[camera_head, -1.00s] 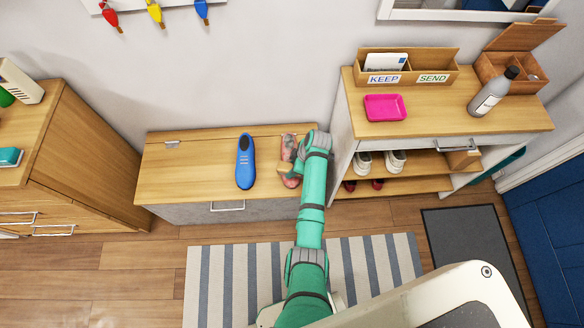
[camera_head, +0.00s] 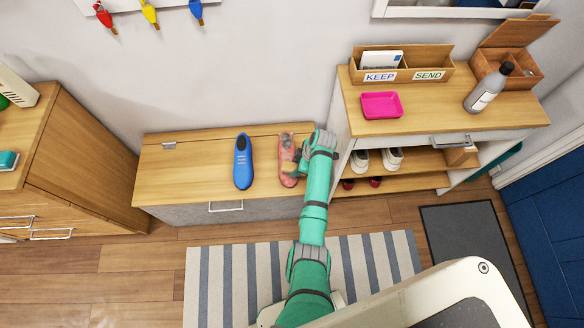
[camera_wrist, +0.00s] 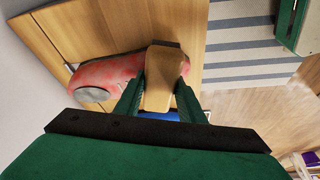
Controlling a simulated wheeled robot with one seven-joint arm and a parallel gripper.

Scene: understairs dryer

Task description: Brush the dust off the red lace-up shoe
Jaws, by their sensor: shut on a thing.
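The red lace-up shoe (camera_head: 287,180) lies on the wooden bench top, with pale, dusty-looking patches on it. It also shows in the wrist view (camera_wrist: 110,71), partly hidden by the brush. My gripper (camera_wrist: 158,100) is shut on a wooden brush (camera_wrist: 162,75), which lies across one end of the shoe in that view. In the head view the brush (camera_head: 289,167) is over the middle of the shoe, and my gripper (camera_head: 301,165) is at the shoe's right side. I cannot tell whether the bristles touch the shoe.
A blue shoe (camera_head: 243,162) stands left of the red one on the bench (camera_head: 190,180). The bench's left part is clear.

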